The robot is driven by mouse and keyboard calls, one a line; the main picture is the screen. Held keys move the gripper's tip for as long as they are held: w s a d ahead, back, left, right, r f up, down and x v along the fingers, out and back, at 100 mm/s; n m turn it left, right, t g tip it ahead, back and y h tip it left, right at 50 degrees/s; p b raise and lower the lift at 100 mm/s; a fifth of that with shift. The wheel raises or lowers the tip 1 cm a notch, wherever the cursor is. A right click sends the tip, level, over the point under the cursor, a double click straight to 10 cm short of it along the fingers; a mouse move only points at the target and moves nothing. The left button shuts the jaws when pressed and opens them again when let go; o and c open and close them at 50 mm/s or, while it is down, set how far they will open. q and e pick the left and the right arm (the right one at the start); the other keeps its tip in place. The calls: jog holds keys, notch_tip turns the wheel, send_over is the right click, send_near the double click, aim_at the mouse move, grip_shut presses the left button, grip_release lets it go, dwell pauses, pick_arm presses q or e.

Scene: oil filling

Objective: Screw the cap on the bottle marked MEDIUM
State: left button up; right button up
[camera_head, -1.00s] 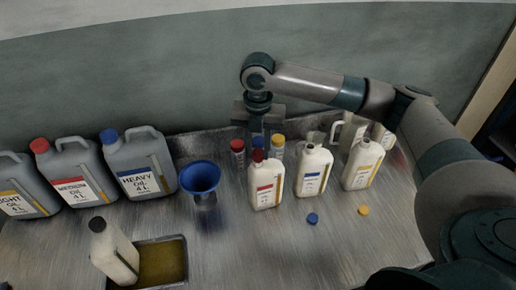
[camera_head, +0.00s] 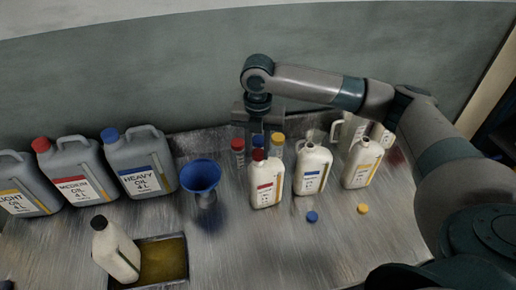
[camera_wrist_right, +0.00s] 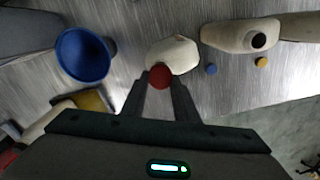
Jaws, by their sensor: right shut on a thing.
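A white bottle with a red label (camera_head: 264,188) stands upright mid-table; its label print is too small to read. My right gripper (camera_head: 262,145) points down over its neck. In the right wrist view the gripper (camera_wrist_right: 160,82) is shut on a red cap (camera_wrist_right: 160,76). The cap is at the mouth of the white bottle (camera_wrist_right: 176,55); I cannot tell how far it is seated on the neck. My left gripper is not in view.
Blue-labelled (camera_head: 312,170) and yellow-labelled (camera_head: 361,164) bottles stand open to the right. A blue cap (camera_head: 312,216) and a yellow cap (camera_head: 362,209) lie in front. A blue funnel (camera_head: 201,176) stands left. Large grey jugs (camera_head: 140,165) and a tray with oil (camera_head: 163,260) are further left.

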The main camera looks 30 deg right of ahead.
jog(key=shift+f, duration=0.7)
dwell(0.4)
jog(key=shift+f+p, duration=0.2)
jog(key=shift+p, duration=0.1)
jog(key=o, duration=1.1)
jog(key=shift+r+b, duration=0.3)
jog(key=shift+r, duration=0.25)
jog(key=shift+r+b, duration=2.05)
jog(key=shift+r, duration=6.1)
jog(key=shift+s+f, duration=0.1)
